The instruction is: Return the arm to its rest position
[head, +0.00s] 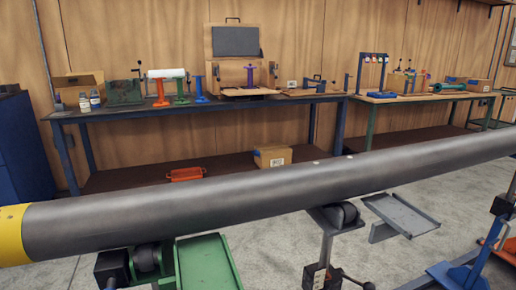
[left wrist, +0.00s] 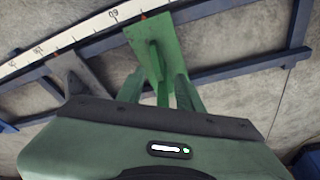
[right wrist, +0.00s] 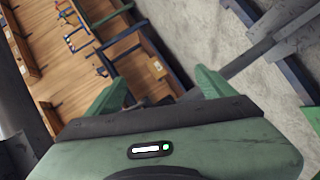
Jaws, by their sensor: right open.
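Neither of my grippers shows in the head view. In the right wrist view my right gripper (right wrist: 161,77) has its green fingers wide apart, with nothing between them. In the left wrist view the green fingers of my left gripper (left wrist: 173,82) look close together, in front of a green plate (left wrist: 142,42); whether they meet is unclear. The long grey pipe (head: 250,192) with a yellow left end (head: 14,235) lies across the head view, resting on roller stands. A roller (head: 148,257) shows under its left part and another roller (head: 342,214) near the middle.
A green tray (head: 205,262) and a grey tray (head: 402,214) stand beside the pipe. Behind it is a blue-framed workbench (head: 225,106) with tools and parts. A rail with a white ruler (left wrist: 80,35) crosses the left wrist view. Concrete floor (right wrist: 195,35) shows in the right wrist view.

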